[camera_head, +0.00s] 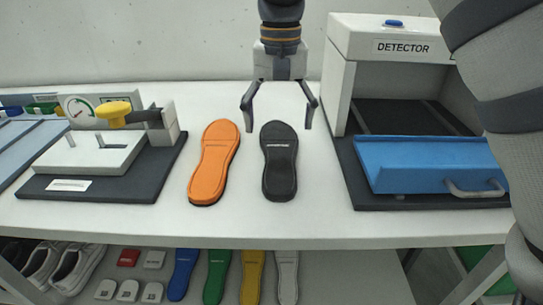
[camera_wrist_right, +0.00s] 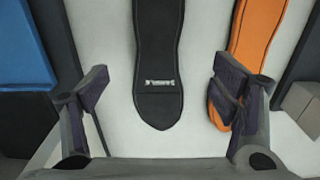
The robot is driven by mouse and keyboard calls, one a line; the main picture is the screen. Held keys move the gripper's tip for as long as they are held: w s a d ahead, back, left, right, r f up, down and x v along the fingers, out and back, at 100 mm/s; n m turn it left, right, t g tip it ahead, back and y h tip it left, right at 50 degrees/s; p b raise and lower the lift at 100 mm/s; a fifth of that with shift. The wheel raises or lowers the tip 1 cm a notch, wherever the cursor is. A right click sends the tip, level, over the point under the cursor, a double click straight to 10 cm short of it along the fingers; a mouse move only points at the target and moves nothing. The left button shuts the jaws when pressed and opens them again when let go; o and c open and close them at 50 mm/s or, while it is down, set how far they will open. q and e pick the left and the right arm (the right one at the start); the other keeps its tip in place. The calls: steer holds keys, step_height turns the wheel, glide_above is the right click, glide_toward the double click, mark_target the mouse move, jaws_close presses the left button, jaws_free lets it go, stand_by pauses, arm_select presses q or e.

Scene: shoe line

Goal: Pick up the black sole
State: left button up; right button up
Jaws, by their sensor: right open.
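The black sole (camera_head: 279,165) lies flat on the white table, to the right of the orange sole (camera_head: 213,165). My right gripper (camera_head: 280,125) is open above the far end of the black sole, with its fingers spread to either side. In the right wrist view the black sole (camera_wrist_right: 158,65) runs down from the top edge, its rounded end between the two open fingers (camera_wrist_right: 165,105). The orange sole also shows there (camera_wrist_right: 258,40), partly behind one finger. Nothing is between the fingers in their grasp. My left gripper is not in view.
The detector (camera_head: 395,50) with a blue tray (camera_head: 430,160) stands at the right. A press-like fixture with a gauge and yellow handle (camera_head: 113,110) stands at the left. Shoes and several coloured soles lie on the lower shelf (camera_head: 345,275). The table front (camera_head: 260,225) is clear.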

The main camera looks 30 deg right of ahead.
mark_target(280, 163)
steer(key=f, duration=0.9)
steer(key=shift+s+d, duration=0.15)
steer(key=shift+s, duration=0.05)
steer(key=c, duration=1.5)
